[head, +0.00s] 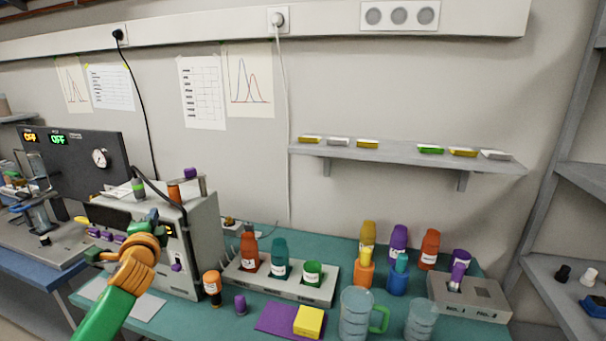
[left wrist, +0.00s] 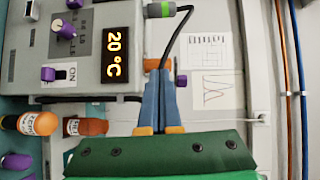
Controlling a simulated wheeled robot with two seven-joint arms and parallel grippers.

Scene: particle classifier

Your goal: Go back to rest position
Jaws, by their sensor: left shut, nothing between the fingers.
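My left gripper (head: 152,215) is in front of the grey device (head: 207,240) at the left of the bench, with my green and orange arm coming in from the lower left. In the left wrist view its two blue fingers (left wrist: 160,73) are together and hold nothing. Behind them is the device's front, with an orange 20 °C display (left wrist: 117,55) and purple knobs. I cannot tell from the head view how far the fingers are from the device. My right gripper is in neither view.
A white rack (head: 255,281) holds several bottles on the teal bench. An orange bottle (head: 212,287) and a purple cap (head: 240,304) stand near the device. A yellow block (head: 309,321) lies on a purple pad (head: 276,318). Clear jugs (head: 355,313) stand at the front.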

